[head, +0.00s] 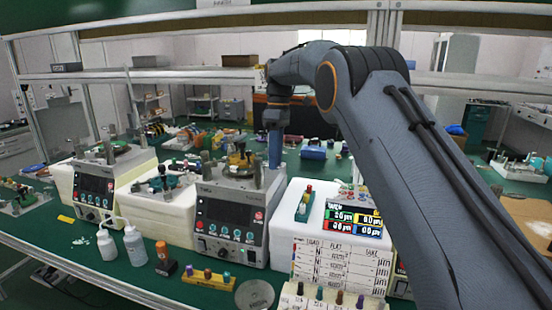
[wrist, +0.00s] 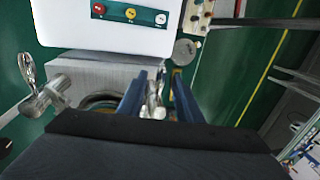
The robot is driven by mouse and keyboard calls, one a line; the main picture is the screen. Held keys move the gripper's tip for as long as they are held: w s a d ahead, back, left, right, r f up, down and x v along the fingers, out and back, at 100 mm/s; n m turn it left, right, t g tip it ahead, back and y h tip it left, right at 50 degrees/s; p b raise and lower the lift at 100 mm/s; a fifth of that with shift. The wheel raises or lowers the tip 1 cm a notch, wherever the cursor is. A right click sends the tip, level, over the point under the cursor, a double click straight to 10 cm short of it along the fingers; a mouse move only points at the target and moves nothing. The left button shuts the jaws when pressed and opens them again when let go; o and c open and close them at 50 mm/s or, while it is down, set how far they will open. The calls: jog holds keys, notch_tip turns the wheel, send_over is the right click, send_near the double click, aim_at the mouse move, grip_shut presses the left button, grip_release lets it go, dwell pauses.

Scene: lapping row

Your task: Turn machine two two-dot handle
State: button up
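In the head view my gripper (head: 275,148) points down at the right rear of the middle machine (head: 232,215), a grey-white unit with a dark screen. In the wrist view my gripper (wrist: 157,92) shows two blue fingers apart. A silver handle (wrist: 154,103) lies between them, with a gap at least on its right side. I cannot tell whether the left finger touches it. No dot marks are readable on either handle.
Another machine (head: 95,185) stands at the left. A white box (head: 325,225) with labels and a color display is right of the middle machine. White bottles (head: 135,245) and a yellow block with colored pegs (head: 206,278) stand in front. A white case (wrist: 110,25) adjoins the metal block.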

jog(key=shift+r, duration=0.1)
notch_tip(320, 180, up, 7)
jog(key=w, duration=0.1)
jog(key=shift+w+d+r, duration=0.15)
jog(key=shift+w, duration=0.05)
dwell(0.4)
jog(key=shift+d, duration=0.1)
dwell(0.4)
